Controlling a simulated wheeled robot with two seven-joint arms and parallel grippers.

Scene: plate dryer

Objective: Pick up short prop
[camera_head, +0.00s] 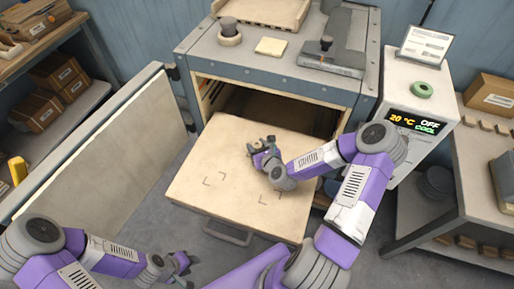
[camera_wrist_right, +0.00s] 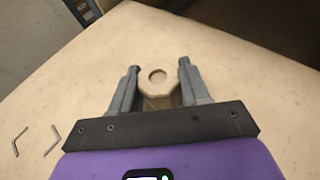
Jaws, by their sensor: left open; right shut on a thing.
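The short prop (camera_wrist_right: 159,88) is a small beige block with an octagonal top and a round hole. In the right wrist view it sits between the two fingers of my right gripper (camera_wrist_right: 157,82), which is shut on it. In the head view my right gripper (camera_head: 262,147) is over the back part of the pulled-out shelf (camera_head: 205,193), and the prop is mostly hidden there. I cannot tell whether the prop touches the shelf. My left gripper (camera_head: 183,268) is open and empty, low in front of the shelf.
The cabinet's door (camera_head: 95,165) stands open at the left. A control box (camera_head: 420,110) reads 20 °C, OFF and COOL. Shelf corner marks (camera_head: 213,180) are bare. A dark knobbed weight (camera_head: 229,32) stands on the cabinet top.

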